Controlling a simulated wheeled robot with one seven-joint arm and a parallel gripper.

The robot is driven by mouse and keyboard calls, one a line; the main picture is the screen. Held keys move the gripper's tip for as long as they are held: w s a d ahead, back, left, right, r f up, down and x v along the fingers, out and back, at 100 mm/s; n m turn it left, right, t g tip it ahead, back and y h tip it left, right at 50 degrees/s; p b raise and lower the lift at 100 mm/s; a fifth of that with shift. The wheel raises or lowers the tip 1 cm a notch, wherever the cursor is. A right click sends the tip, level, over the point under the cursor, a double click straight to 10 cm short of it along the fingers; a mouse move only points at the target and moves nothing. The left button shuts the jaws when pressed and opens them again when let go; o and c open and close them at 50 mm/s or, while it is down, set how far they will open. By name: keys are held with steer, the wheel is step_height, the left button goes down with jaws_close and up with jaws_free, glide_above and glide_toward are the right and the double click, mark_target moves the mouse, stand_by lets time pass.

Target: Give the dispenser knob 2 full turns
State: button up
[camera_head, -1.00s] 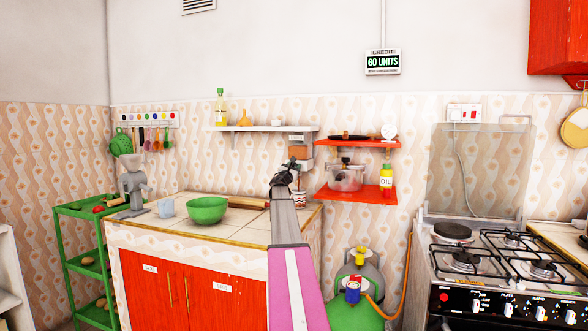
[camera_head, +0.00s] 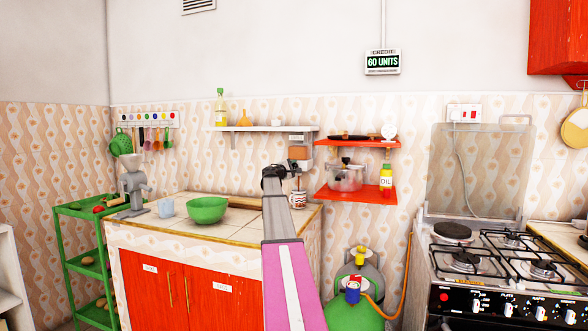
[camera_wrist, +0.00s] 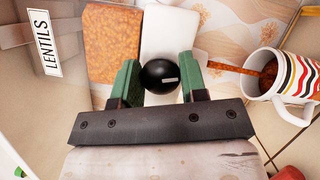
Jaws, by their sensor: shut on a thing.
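The lentil dispenser (camera_head: 300,152) hangs on the wall above the counter, with orange-brown lentils behind its clear window (camera_wrist: 114,42). Its round black knob (camera_wrist: 158,77) carries a small pale mark and sits between the two green fingers of my gripper (camera_wrist: 159,66). My gripper is shut on the knob. In the head view my own wrist and arm hide the knob. A striped mug (camera_wrist: 283,88) stands below the dispenser, and it also shows in the head view (camera_head: 298,200). A brown stream runs toward the mug, and brown lentils show inside it.
A green bowl (camera_head: 208,210) and a rolling pin (camera_head: 243,203) are on the counter left of my arm. A red shelf (camera_head: 358,194) with a pot and an oil bottle (camera_head: 386,177) is close on the right. A white shelf (camera_head: 262,128) is at upper left.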

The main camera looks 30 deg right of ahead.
steer(key=m, duration=0.2)
steer(key=m+g+y, duration=0.1)
steer(key=m, duration=0.1)
steer(key=shift+m+y, duration=0.3)
steer(key=m+y, duration=0.1)
steer(key=m, duration=0.2)
steer(key=m+y, duration=0.1)
steer(key=m, duration=0.1)
steer(key=shift+m+t+y, duration=0.3)
steer(key=shift+m+y, duration=0.1)
steer(key=shift+f+m+t+y, duration=0.1)
steer(key=shift+m+t+y, duration=0.2)
steer(key=shift+m+y, duration=0.7)
steer(key=shift+m, duration=0.5)
steer(key=o, duration=0.9)
steer(key=shift+a, duration=0.1)
